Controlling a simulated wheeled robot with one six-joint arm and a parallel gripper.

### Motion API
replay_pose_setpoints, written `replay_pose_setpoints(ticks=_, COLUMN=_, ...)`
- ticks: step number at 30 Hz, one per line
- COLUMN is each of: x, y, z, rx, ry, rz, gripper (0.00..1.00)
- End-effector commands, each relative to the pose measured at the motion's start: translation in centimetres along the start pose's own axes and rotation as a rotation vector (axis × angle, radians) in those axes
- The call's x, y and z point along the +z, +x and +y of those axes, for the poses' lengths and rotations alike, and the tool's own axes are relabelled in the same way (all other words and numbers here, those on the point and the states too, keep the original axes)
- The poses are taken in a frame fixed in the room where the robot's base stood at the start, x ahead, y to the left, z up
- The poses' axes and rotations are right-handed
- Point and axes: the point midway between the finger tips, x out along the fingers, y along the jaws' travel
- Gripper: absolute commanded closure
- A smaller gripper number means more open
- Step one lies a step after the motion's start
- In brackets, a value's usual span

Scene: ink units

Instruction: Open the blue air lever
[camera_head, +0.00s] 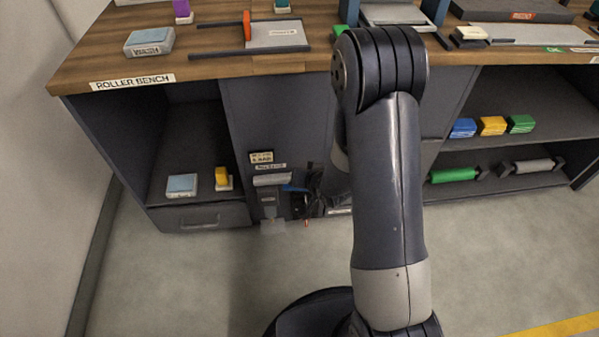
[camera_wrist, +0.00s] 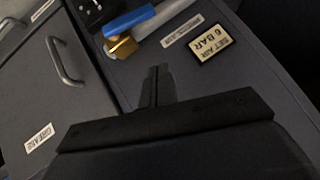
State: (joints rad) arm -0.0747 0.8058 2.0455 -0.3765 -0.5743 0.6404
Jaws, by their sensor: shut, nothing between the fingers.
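The blue air lever (camera_wrist: 130,20) lies along a grey pipe at the top of the wrist view, with a brass valve fitting (camera_wrist: 122,46) at one end. In the head view the lever (camera_head: 295,188) is a small blue bar low on the cabinet front, partly hidden by dark parts beside it. My gripper (camera_wrist: 158,72) is shut and empty. In the wrist view its fingertips are just below the brass fitting, with a visible gap in the picture between them and the lever. I cannot tell the depth between them.
A label reading SET AIR 6 BAR (camera_wrist: 212,42) is on the panel beside the lever. A drawer handle (camera_wrist: 62,60) sticks out at the left. The roller bench (camera_head: 130,78) top bears several items. The floor (camera_head: 200,290) in front is clear.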

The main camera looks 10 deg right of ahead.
Motion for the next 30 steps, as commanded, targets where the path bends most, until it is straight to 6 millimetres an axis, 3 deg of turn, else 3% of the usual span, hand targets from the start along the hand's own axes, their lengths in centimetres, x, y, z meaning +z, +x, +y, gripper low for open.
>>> replay_pose_setpoints(ticks=3, x=-0.1, y=-2.4, z=-0.2, rx=0.001, ry=0.001, rz=0.001, gripper=1.0)
replay_pose_setpoints(ticks=9, x=0.0, y=-4.2, z=-0.3, rx=0.001, ry=0.001, rz=0.001, gripper=1.0)
replay_pose_setpoints(ticks=30, x=0.1, y=-4.1, z=-0.3, rx=0.001, ry=0.0, rz=0.0, gripper=1.0)
